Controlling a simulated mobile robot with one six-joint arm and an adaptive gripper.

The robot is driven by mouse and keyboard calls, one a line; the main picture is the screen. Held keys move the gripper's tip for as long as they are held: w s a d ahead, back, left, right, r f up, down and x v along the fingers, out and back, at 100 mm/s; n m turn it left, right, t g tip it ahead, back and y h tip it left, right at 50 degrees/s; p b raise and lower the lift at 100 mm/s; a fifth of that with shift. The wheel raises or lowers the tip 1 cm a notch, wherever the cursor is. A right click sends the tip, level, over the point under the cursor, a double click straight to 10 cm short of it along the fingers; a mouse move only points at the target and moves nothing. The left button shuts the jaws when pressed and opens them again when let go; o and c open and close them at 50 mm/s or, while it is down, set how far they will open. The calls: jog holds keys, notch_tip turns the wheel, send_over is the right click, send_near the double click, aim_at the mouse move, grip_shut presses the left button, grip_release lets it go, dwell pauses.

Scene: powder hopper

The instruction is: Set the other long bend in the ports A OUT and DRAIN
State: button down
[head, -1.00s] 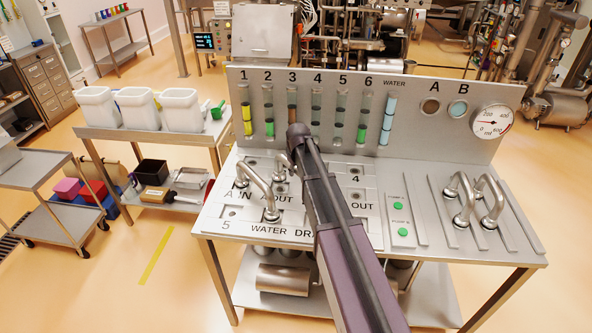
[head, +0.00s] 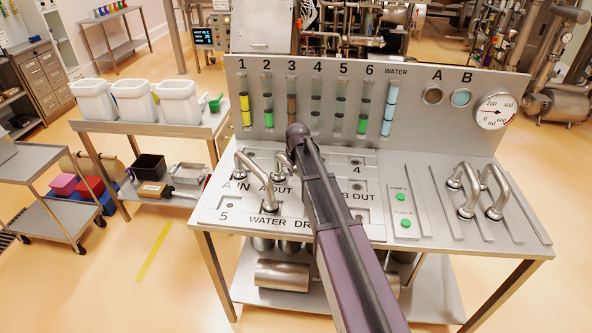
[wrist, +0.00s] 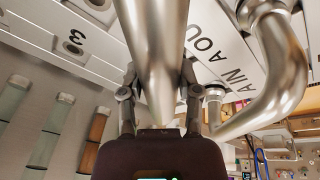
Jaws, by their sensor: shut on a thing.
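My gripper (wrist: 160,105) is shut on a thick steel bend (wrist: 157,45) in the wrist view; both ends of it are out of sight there. In the head view my arm hides the gripper, and a piece of bent pipe (head: 281,163) shows just left of it, above the A OUT label (head: 276,190). I cannot tell whether its end is seated in a port. The DRAIN label (head: 303,225) is partly covered by my arm, and its port is hidden. Another long bend (head: 256,177) spans from A IN to WATER; it also shows in the wrist view (wrist: 285,75).
Two more bends (head: 467,192) (head: 495,195) stand on the right of the bench. Green push buttons (head: 401,197) lie between them and my arm. The upright gauge panel (head: 345,145) rises behind the ports. A cart with white tubs (head: 137,102) stands at the left.

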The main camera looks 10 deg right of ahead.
dwell(0.3)
jog(key=shift+c, duration=1.1)
grip_release()
